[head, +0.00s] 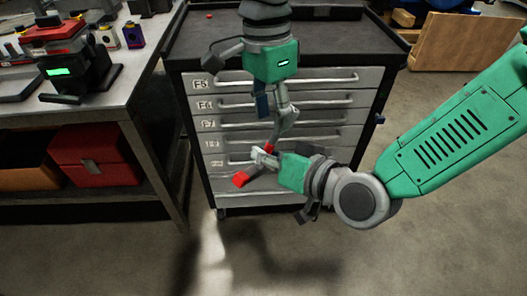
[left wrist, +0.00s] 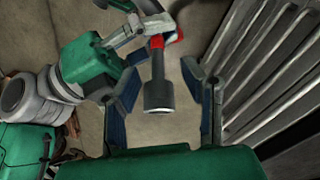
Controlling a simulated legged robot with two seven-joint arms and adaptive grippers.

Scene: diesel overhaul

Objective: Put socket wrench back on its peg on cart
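The socket wrench has a red handle (head: 240,180) and a dark shaft with a round socket (left wrist: 158,95). My right gripper (head: 262,156) is shut on the red handle and holds the wrench in front of the cart's drawers; it also shows in the left wrist view (left wrist: 150,30). My left gripper (head: 277,112) is above it, pointing down. In the left wrist view its two fingers (left wrist: 160,90) are apart, with the socket end between them and visible gaps on both sides. The cart (head: 200,55) is black with grey drawers. I cannot make out its peg.
A workbench (head: 135,85) stands at the left with a black and red device (head: 62,65). A red box (head: 95,155) sits on its lower shelf. A wooden panel (head: 465,42) stands at the back right. The floor before the cart is clear.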

